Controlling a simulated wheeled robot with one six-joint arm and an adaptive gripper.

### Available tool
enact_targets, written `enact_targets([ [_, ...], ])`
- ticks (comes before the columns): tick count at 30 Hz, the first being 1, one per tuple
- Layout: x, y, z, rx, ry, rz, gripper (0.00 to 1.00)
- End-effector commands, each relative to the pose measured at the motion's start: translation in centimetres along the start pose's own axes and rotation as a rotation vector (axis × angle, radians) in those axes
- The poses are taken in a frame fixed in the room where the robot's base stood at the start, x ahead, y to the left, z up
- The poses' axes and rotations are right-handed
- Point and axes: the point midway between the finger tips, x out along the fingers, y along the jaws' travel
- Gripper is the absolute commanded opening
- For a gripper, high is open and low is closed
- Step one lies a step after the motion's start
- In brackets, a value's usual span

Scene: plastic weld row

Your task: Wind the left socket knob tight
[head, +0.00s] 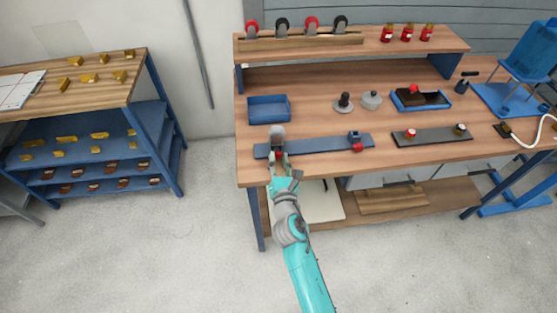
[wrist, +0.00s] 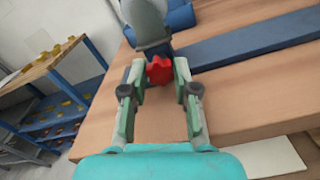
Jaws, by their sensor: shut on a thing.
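A long blue bar (head: 315,146) lies along the front of the workbench and carries two sockets. At its left end a grey rounded piece (head: 277,132) stands up, and it also shows in the wrist view (wrist: 146,20). The red left socket knob (wrist: 160,70) faces me just below it. My gripper (wrist: 158,66) is shut on this knob, a finger on each side; it reaches the bar's left end in the head view (head: 279,160). The blue right socket (head: 354,135) has its own red knob (head: 357,148).
A blue tray (head: 269,109) stands behind the bar. A dark plate (head: 432,137) with two knobs lies to the right. A shelf rack (head: 75,138) with yellow pieces stands left, across open floor (head: 130,250).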

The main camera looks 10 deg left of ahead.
Motion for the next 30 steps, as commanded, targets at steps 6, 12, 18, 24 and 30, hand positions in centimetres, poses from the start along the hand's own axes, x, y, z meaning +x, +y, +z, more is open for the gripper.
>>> enact_targets([
  [6,-0.02,-0.07,-0.03,0.153,0.0,0.0,0.0],
  [12,-0.02,-0.1,-0.04,0.252,0.0,0.0,0.0],
  [18,-0.02,-0.12,-0.05,0.301,0.001,-0.001,0.0],
  [24,-0.02,-0.13,-0.05,0.315,0.001,-0.001,0.0],
  [30,-0.02,-0.13,-0.06,0.314,0.001,-0.001,0.0],
])
